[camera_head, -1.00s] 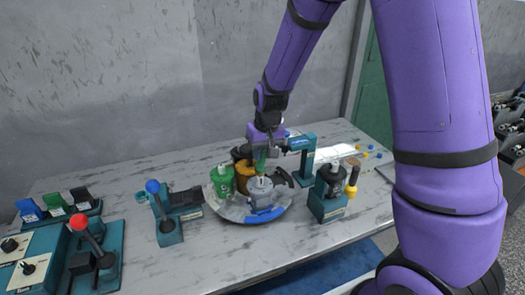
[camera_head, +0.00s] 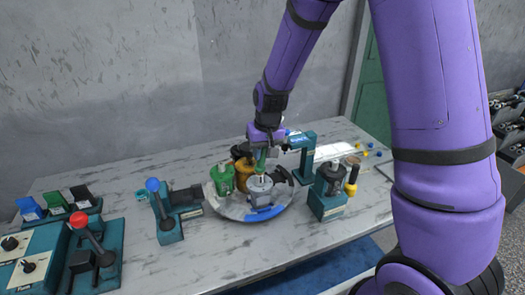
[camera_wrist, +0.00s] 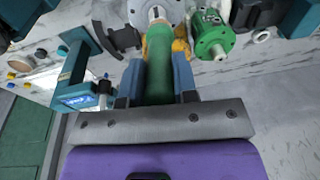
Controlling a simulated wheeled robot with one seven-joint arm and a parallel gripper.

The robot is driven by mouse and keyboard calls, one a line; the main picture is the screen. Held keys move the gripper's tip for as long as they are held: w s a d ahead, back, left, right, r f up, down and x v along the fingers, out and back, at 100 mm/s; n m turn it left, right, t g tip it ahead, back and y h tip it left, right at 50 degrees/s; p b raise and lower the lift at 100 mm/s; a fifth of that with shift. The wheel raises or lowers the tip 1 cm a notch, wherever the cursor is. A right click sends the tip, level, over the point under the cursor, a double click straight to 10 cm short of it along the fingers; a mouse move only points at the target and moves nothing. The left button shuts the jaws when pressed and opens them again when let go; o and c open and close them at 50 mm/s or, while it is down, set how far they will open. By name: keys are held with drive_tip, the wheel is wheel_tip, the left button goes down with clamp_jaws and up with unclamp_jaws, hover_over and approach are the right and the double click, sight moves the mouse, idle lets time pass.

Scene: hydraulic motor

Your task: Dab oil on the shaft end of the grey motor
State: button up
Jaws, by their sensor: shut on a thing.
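The grey motor (camera_head: 261,189) stands on the round turntable (camera_head: 236,209) in the head view. Its top also shows at the upper edge of the wrist view (camera_wrist: 140,10). My gripper (camera_wrist: 158,82) is shut on a green oil applicator (camera_wrist: 159,66), which also shows in the head view (camera_head: 262,161). The applicator points down at the grey motor, with its pale tip at or very close to the shaft end. Whether the tip touches the shaft cannot be told. The applicator hides part of the motor in the wrist view.
A green motor (camera_head: 222,179) and a yellow motor (camera_head: 244,172) stand close beside the grey one. A teal arm-like stand (camera_head: 304,160) is just right of the turntable. A blue-knobbed lever unit (camera_head: 166,217) is at left. The front of the table is clear.

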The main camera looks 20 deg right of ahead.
drive_tip(key=shift+f, duration=0.35)
idle(1.1)
drive_tip(key=shift+r, duration=3.55)
